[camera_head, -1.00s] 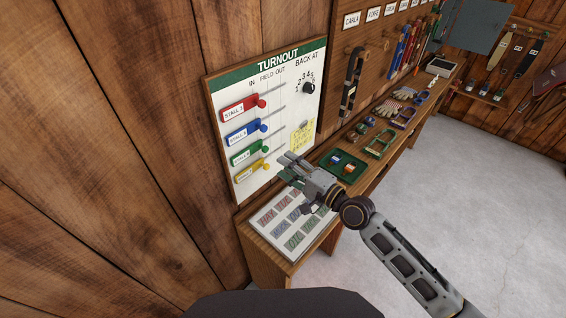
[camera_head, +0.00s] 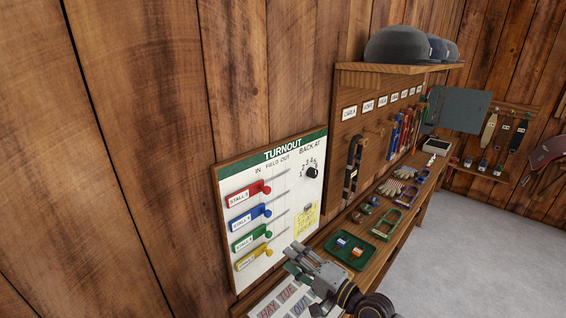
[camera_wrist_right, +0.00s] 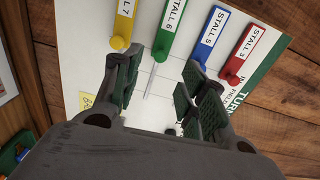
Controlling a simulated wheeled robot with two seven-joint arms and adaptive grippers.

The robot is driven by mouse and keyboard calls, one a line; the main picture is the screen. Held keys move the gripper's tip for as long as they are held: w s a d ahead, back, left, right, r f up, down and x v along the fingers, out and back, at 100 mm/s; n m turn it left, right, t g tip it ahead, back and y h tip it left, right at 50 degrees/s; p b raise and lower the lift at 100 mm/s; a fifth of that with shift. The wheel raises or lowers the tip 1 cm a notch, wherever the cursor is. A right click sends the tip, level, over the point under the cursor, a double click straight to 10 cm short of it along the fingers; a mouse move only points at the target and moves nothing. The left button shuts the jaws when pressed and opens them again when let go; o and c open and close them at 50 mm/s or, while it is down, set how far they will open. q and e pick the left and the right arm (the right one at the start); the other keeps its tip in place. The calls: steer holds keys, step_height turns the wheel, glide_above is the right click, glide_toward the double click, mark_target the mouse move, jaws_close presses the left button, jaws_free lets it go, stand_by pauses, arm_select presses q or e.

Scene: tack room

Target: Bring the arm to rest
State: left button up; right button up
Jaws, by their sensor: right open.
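My right gripper (camera_head: 304,262) is at the lower middle of the head view, in front of the lower right part of the turnout board. In the right wrist view its two fingers (camera_wrist_right: 156,90) are apart with nothing between them. The white turnout board (camera_head: 284,214) hangs on the wood wall, with red, blue, green and yellow stall tags on sliders, a dial and a yellow note. The tags also show behind the fingers in the wrist view, the green tag (camera_wrist_right: 176,26) nearest the middle. My left gripper is not in view.
A wooden bench (camera_head: 395,236) runs along the wall below the board. A green tray (camera_head: 350,262) with small blocks, grooming tools and gloves sit on it. A shelf (camera_head: 400,68) with helmets is above. The grey floor (camera_head: 450,260) at the right is clear.

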steer(key=s+d+f+n+g+h, duration=0.3)
steer(key=s+f+n+g+h, duration=0.15)
steer(key=s+f+n, duration=0.45)
steer(key=s+d+f+n+g+h, duration=0.2)
steer(key=s+d+f+g+h, duration=0.45)
steer(key=s+d, duration=0.7)
step_height(320, 180, down, 35)
steer(key=d+h, duration=0.1)
steer(key=h, duration=0.1)
steer(key=s+d+f, duration=0.2)
steer(key=s+f, duration=0.7)
steer(key=s, duration=0.2)
steer(key=s+d+f, duration=0.2)
steer(key=s+f, duration=0.8)
steer(key=s, duration=0.2)
steer(key=shift+d+f, duration=0.15)
steer(key=shift+f, duration=0.05)
